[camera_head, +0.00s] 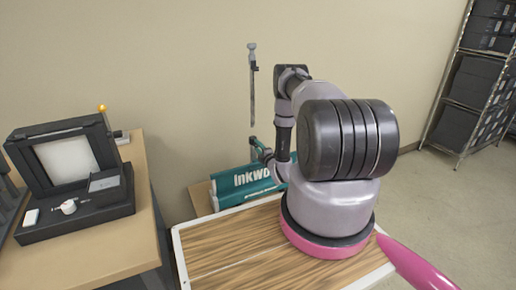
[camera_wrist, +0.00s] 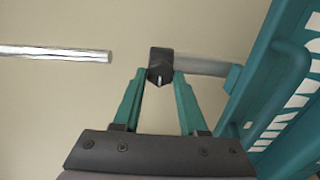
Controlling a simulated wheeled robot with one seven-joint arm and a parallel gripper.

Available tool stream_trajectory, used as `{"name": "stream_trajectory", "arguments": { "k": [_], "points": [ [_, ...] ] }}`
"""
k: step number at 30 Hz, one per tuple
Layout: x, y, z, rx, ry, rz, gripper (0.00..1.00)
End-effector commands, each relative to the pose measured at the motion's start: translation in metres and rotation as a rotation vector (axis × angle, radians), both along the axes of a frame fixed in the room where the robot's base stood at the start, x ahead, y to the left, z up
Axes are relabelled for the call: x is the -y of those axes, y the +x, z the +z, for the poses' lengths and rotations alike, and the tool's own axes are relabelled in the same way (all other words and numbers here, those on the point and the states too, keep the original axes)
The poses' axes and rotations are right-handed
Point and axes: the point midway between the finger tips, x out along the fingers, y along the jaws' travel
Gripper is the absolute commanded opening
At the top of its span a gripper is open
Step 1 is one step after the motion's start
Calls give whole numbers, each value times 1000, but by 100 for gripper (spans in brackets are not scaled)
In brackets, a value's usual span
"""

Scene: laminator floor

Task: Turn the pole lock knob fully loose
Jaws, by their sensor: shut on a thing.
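The pole lock knob (camera_wrist: 160,60) is a small dark knob with a pale mark on its face, at the upper middle of the wrist view. It sits at the end of a short grey cylinder (camera_wrist: 202,65) that runs right to a teal body (camera_wrist: 275,75) with white lettering. My gripper (camera_wrist: 160,78) has teal fingers that come up on both sides of the knob and are shut on it. In the head view my gripper (camera_head: 258,148) is small, beside the teal Inkwo-lettered unit (camera_head: 245,185); the knob cannot be made out there.
A thin upright pole (camera_head: 252,90) with a grey top piece shows against the wall. A silver rod (camera_wrist: 55,52) lies left of the knob, apart from it. A desk (camera_head: 110,235) with a dark machine (camera_head: 65,165) stands left. Shelving (camera_head: 470,85) stands right, with open floor before it.

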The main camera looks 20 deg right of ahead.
Motion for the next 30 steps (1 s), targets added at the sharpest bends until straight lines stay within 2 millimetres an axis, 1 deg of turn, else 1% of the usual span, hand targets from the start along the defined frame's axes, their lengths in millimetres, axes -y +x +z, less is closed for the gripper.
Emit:
{"name": "stream_trajectory", "arguments": {
  "k": [14, 15, 17, 26, 28, 30],
  "points": [
    [1, -1, -1, -3, -13, -2, 0],
    [1, -1, -1, -3, -13, -2, 49],
    [1, -1, -1, -3, -13, -2, 70],
    [0, -1, -1, -1, -13, -1, 70],
    [1, -3, -1, -2, -12, -1, 70],
    [1, -10, -1, -4, -11, -2, 70]
  ]
}}
